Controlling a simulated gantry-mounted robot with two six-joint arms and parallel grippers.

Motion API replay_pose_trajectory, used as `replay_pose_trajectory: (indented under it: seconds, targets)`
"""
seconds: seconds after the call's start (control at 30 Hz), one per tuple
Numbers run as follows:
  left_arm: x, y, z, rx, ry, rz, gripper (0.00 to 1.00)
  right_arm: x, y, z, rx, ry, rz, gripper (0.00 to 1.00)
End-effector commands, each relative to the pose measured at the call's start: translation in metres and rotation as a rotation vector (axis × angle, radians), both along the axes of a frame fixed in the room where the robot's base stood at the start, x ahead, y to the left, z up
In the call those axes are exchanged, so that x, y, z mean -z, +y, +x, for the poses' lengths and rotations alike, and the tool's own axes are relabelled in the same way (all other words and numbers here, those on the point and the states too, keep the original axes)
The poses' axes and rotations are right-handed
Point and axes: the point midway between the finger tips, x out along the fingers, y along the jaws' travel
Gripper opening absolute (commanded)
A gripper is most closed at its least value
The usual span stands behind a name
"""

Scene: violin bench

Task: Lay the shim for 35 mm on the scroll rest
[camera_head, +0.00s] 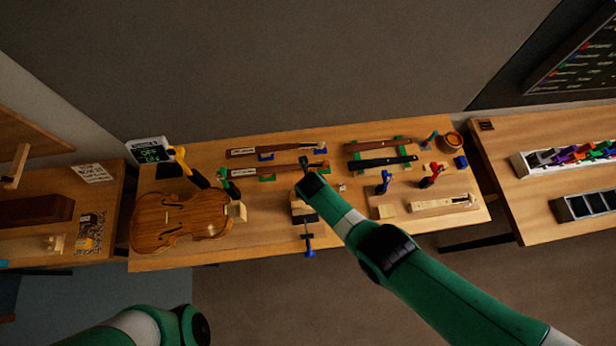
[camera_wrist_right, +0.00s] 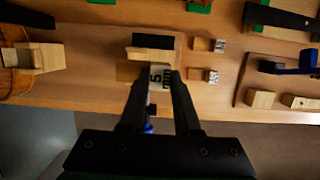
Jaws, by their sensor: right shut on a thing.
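My right gripper (camera_wrist_right: 160,76) is shut on a small shim (camera_wrist_right: 157,82) with a white face; a black 5 and mm-like lettering show, and the rest of the label is unclear. In the right wrist view the scroll rest (camera_wrist_right: 149,54), a wooden block with a dark pad, lies just beyond the fingertips. The shim overlaps its near side in the picture; I cannot tell whether they touch. My left gripper is out of view.
Two labelled wooden blocks (camera_wrist_right: 200,44) and (camera_wrist_right: 199,76) lie right of the rest. A blue-handled clamp (camera_head: 309,252) hangs at the bench's front edge. Violin necks (camera_head: 270,172) lie on supports behind. A wooden tray (camera_head: 440,204) with parts lies at the right.

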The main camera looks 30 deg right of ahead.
Motion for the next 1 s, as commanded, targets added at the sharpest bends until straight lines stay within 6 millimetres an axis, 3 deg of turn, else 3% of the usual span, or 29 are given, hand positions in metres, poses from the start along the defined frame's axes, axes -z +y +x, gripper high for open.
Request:
replay_pose_trajectory:
  seconds: [0.6, 1.0]
  targets:
    - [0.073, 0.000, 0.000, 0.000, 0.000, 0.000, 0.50, 0.073, 0.000, 0.000, 0.000, 0.000, 0.000, 0.00]
    - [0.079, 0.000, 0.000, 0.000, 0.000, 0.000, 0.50, 0.079, 0.000, 0.000, 0.000, 0.000, 0.000, 0.00]
